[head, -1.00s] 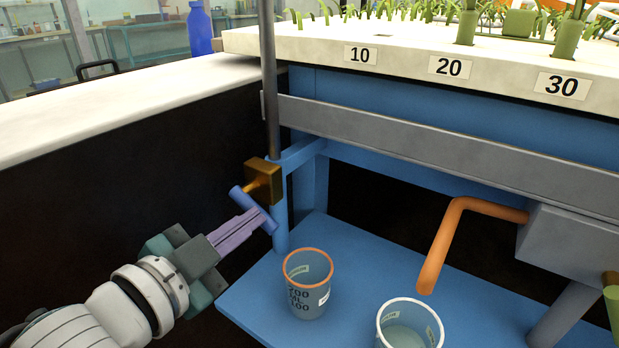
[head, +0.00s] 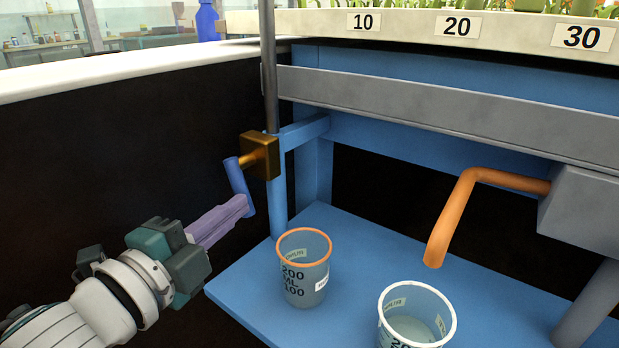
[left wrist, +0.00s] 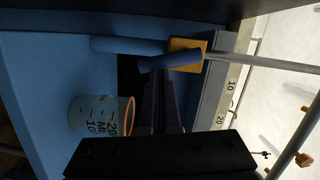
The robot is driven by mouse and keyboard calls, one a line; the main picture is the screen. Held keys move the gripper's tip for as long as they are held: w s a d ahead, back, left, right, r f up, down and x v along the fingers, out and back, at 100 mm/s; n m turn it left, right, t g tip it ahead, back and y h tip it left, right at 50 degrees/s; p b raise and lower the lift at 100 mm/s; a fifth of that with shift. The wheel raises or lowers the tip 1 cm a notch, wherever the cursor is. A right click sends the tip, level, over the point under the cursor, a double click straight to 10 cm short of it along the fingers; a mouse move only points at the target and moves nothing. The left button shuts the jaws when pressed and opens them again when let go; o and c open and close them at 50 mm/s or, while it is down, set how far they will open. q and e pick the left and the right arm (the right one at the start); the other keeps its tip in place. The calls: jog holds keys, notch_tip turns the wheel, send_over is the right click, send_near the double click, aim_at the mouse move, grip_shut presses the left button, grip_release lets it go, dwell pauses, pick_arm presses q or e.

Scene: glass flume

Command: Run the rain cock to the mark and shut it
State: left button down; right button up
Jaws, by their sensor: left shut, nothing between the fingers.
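The rain cock is a brass block (head: 260,155) on a thin upright pipe, with a blue lever (head: 239,186) hanging down, slightly tilted. In the left wrist view, the lever (left wrist: 170,62) crosses ahead of my fingers. My left gripper (head: 243,205) is shut and empty, its purple fingertips at the lever's lower end, seemingly touching it. Marks 10 (head: 364,21), 20 (head: 457,26) and 30 (head: 582,37) run along the pale bed edge. I cannot tell which mark is meant. My right gripper is not in view.
An orange-rimmed beaker (head: 305,284) with volume marks stands on the blue shelf (head: 363,251). A white-rimmed beaker (head: 415,318) stands nearer the front. A bent orange pipe (head: 451,215) hangs above the shelf. A grey rail (head: 440,112) runs under the bed.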

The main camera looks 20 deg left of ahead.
pick_arm(q)
jog(key=shift+w+a+f+m+b, duration=0.1)
jog(key=shift+a+f+m+b, duration=0.1)
jog(key=shift+m+b, duration=0.3)
jog(key=shift+w+a+f+m+b, duration=0.1)
jog(key=shift+a+f+m+b, duration=0.15)
jog(key=shift+m, duration=0.35)
jog(key=shift+r, duration=0.25)
